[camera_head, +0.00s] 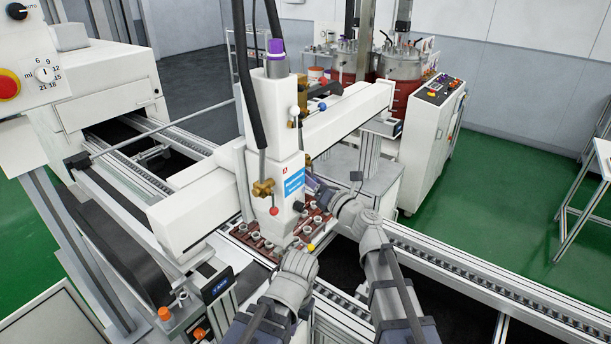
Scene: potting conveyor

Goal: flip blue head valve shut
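The white dispensing head (278,130) stands upright over the conveyor with a blue label on its front.
A tray of parts (262,240) lies on the conveyor under the head. A white beam (345,118) crosses behind the head. Mixing tanks (402,66) and a control cabinet (433,130) stand at the back right.

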